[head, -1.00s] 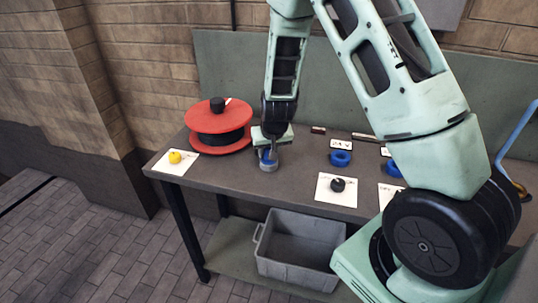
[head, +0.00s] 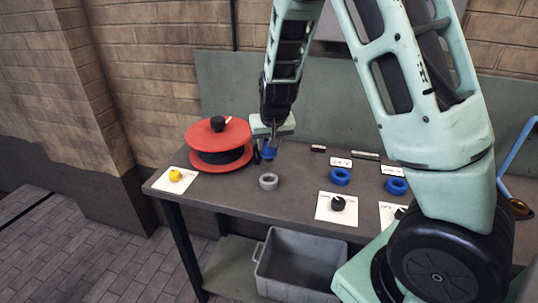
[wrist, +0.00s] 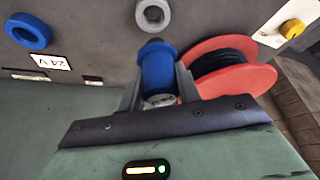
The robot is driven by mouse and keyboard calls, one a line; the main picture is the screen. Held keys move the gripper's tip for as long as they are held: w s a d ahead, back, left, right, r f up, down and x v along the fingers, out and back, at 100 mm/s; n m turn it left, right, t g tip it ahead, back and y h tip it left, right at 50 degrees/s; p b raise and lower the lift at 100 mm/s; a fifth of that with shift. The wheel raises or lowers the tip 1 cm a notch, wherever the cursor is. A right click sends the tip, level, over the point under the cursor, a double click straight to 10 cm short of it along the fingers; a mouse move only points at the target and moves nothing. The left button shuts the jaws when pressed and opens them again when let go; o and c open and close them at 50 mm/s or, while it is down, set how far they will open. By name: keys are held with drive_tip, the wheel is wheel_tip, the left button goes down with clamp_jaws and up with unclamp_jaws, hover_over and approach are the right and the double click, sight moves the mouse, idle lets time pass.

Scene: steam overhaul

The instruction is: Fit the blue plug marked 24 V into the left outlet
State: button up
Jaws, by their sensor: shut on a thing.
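My gripper (head: 267,146) is shut on the blue plug (head: 269,154) and holds it above the table, clear of the grey ring (head: 268,181) below. In the wrist view the blue plug (wrist: 157,66) sits between my two fingers (wrist: 159,88), with the grey ring (wrist: 153,14) beyond its end. A blue ring (head: 340,176) lies by a card marked 24 V (wrist: 50,61). A second blue ring (head: 396,186) lies to its right by another card. No marking on the plug is readable. I cannot tell which thing is the left outlet.
A red cable reel (head: 218,145) stands close left of my gripper. A yellow knob (head: 175,175) and a black knob (head: 338,203) sit on white sheets. A grey bin (head: 298,266) is on the lower shelf. The table (head: 240,196) is bare around the grey ring.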

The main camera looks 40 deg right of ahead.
sight(269, 152)
drive_tip(key=shift+r, duration=0.35)
drive_tip(key=shift+f, duration=0.1)
wheel_tip(269, 152, down, 4)
drive_tip(key=b, duration=0.3)
drive_tip(key=shift+f, duration=0.1)
